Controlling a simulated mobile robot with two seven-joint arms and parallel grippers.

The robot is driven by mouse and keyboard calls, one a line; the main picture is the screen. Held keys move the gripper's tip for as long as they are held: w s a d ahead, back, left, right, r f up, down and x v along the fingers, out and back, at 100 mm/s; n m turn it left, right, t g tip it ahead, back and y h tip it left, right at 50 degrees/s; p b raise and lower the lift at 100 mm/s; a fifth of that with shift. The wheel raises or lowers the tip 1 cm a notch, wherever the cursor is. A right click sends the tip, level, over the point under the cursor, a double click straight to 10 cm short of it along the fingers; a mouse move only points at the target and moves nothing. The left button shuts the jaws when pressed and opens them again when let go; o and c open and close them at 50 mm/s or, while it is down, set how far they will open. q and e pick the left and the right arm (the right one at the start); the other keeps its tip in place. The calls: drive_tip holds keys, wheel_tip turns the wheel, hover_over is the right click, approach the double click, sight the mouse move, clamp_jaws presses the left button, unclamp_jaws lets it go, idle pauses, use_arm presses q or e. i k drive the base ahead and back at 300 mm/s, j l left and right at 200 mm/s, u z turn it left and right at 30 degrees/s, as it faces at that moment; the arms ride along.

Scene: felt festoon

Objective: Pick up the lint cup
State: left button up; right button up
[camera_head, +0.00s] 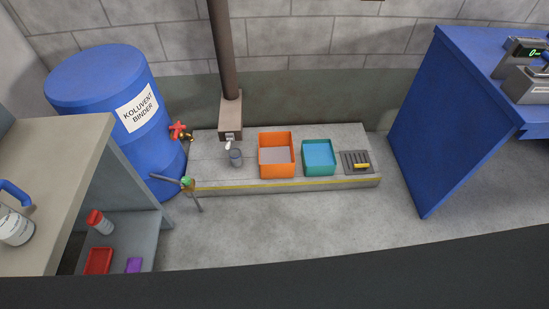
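A small grey cup (236,158), which looks like the lint cup, stands on the low concrete plinth (215,178). It is just in front of the box (231,118) at the foot of the brown vertical pipe (222,50), beside a small white spout (228,145). It looks upright; its contents are too small to make out. Neither of my grippers is in view.
Right of the cup are an orange bin (277,170), a teal bin (319,172) and a dark grate (355,161) with a yellow item. A blue drum (120,95) with a red valve (178,131) stands left. A grey shelf bench (65,135) and blue cabinet (435,120) flank open floor.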

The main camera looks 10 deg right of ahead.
sight(235, 153)
drive_tip(key=i+l+u, duration=0.2)
drive_tip(key=l, duration=0.25)
drive_tip(key=i+l+u, duration=0.2)
drive_tip(key=l, duration=0.25)
drive_tip(key=i+l+u, duration=0.1)
drive_tip(key=l+u, duration=0.15)
drive_tip(key=l, duration=0.2)
drive_tip(key=l+u, duration=0.2)
drive_tip(key=l, duration=0.3)
drive_tip(key=i+l+u, duration=0.2)
drive_tip(key=l, duration=0.3)
drive_tip(key=k, duration=0.1)
